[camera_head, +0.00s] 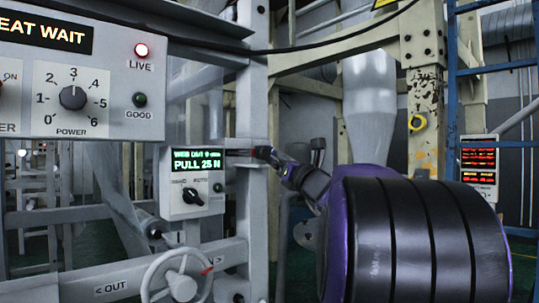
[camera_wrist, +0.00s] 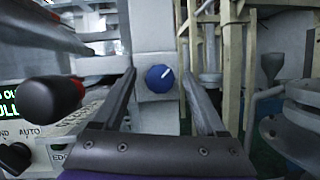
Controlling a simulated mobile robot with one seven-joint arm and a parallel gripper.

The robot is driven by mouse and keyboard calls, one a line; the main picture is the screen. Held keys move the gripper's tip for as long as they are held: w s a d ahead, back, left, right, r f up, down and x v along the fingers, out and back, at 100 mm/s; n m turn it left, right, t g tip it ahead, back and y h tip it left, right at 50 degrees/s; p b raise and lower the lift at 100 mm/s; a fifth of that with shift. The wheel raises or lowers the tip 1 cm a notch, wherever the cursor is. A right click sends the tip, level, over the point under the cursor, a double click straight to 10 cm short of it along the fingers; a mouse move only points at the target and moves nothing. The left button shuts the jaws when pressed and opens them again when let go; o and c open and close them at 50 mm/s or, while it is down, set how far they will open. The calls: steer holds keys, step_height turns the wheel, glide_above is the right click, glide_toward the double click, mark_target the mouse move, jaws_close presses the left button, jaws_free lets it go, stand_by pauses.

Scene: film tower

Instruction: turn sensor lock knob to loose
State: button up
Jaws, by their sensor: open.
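A round blue knob (camera_wrist: 160,78) sits on a grey upright post (camera_wrist: 155,35) in the wrist view. Its white pointer mark points to the upper right. No label for the knob's positions is readable. My gripper (camera_wrist: 159,73) is open, with one finger on each side of the knob in the picture. I cannot tell whether the fingertips touch it or how far ahead it is. In the head view my gripper (camera_head: 262,153) is at the grey post, just right of a control box; the blue knob is hidden there.
The control box (camera_head: 183,210) reads "PULL 25 N" and has a black selector knob. A black handle (camera_wrist: 50,98) with a red end is close to my left finger in the wrist view. A handwheel (camera_head: 180,280) is below; a panel (camera_head: 80,70) with a power dial is upper left.

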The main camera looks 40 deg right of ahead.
jaws_close()
stand_by(0.5)
steer(key=shift+n+b, duration=0.3)
steer(key=shift+n, duration=0.1)
steer(key=n+g+y, duration=0.1)
steer(key=n+y, duration=0.2)
steer(key=n, duration=0.3)
steer(key=n+g+y+b, duration=0.1)
steer(key=n+y, duration=0.2)
steer(key=n, duration=0.3)
steer(key=n+g+y, duration=0.1)
steer(key=n+y, duration=0.1)
steer(key=n, duration=0.4)
steer(key=shift+d+r+n+g+y+b, duration=0.25)
steer(key=shift+n+g+y+b, duration=0.05)
steer(key=shift+n+y+b, duration=0.1)
steer(key=shift+n+g+p, duration=0.8)
steer(key=shift+n, duration=1.4)
